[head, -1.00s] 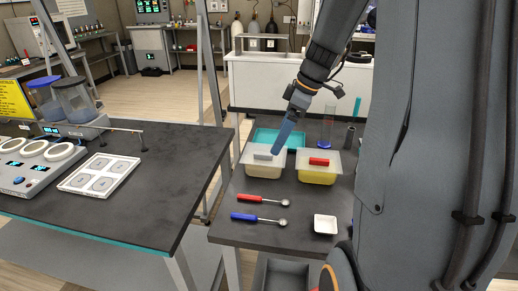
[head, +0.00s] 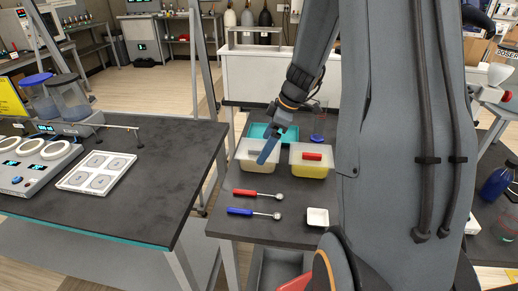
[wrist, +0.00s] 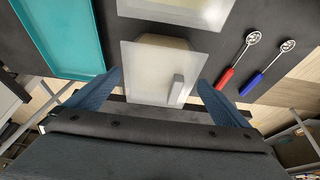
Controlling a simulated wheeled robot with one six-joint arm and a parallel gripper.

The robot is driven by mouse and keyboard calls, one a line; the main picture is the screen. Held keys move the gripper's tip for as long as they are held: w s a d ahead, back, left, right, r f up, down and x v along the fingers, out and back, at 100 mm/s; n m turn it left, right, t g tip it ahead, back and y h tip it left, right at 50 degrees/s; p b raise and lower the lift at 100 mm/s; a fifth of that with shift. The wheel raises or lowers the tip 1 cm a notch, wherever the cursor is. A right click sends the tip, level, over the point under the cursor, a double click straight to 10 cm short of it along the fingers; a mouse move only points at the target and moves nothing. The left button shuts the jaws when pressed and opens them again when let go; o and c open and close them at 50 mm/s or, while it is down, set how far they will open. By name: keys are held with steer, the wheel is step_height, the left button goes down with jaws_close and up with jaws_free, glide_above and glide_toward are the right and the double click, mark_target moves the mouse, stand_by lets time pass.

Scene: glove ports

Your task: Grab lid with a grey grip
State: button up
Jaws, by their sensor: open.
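The lid with a grey grip (head: 245,147) is a pale translucent cover on a box with cream contents, on the dark table. In the wrist view the lid (wrist: 146,62) lies between and ahead of my fingers, with its grey grip (wrist: 178,90) standing up right of centre. My gripper (head: 266,152) is above this lid and hides part of it in the head view. In the wrist view my gripper (wrist: 161,80) is open, with one blue finger on each side of the lid and nothing held. I cannot tell the remaining height.
A yellow box with a red-grip lid (head: 312,157) stands close to the right. A teal tray (wrist: 60,35) lies behind. A red-handled spoon (head: 258,194), a blue-handled spoon (head: 254,213) and a white dish (head: 317,217) lie in front. The left table (head: 150,190) stands apart.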

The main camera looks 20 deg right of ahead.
steer(key=c, duration=0.7)
steer(key=shift+c, duration=0.2)
